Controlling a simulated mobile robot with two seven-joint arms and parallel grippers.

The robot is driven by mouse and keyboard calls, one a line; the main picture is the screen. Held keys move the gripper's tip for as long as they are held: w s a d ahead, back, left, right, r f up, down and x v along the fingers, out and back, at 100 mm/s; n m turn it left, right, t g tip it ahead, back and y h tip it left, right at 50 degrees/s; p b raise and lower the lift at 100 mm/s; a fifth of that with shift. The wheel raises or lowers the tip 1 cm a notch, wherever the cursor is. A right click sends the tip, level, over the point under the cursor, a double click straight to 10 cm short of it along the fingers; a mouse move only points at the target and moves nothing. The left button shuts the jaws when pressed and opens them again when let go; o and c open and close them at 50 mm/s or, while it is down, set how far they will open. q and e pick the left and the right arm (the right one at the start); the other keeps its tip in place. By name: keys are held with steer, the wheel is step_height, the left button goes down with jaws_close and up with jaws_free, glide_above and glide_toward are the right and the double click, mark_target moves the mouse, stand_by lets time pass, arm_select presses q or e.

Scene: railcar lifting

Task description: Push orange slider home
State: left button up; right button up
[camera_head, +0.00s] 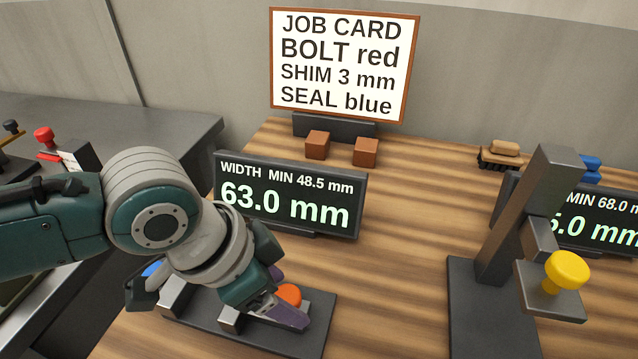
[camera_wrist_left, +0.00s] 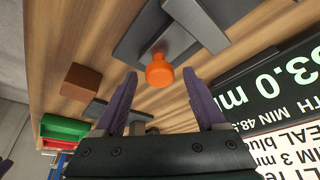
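The orange slider knob (camera_head: 289,294) stands on a dark gauge base (camera_head: 318,318) on the wooden bench, partly hidden by my left gripper. In the left wrist view, the knob (camera_wrist_left: 159,72) sits between the tips of the two purple fingers. My left gripper (camera_head: 289,293) is open, with a finger on either side of the knob; I cannot tell whether either finger touches it. A metal block (camera_head: 232,318) is beside the slider on the base. The width display (camera_head: 288,195) behind it reads 63.0 mm, MIN 48.5 mm. My right gripper is not in view.
A blue knob (camera_head: 153,268) shows behind my left wrist. A second gauge with a yellow knob (camera_head: 567,270) and a tall dark post (camera_head: 525,215) stands at right. Two brown blocks (camera_head: 317,145) sit below the job card (camera_head: 342,65). Bare bench lies between the gauges.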

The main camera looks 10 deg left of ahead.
arm_select(q)
jaws_close()
stand_by(0.3)
stand_by(0.9)
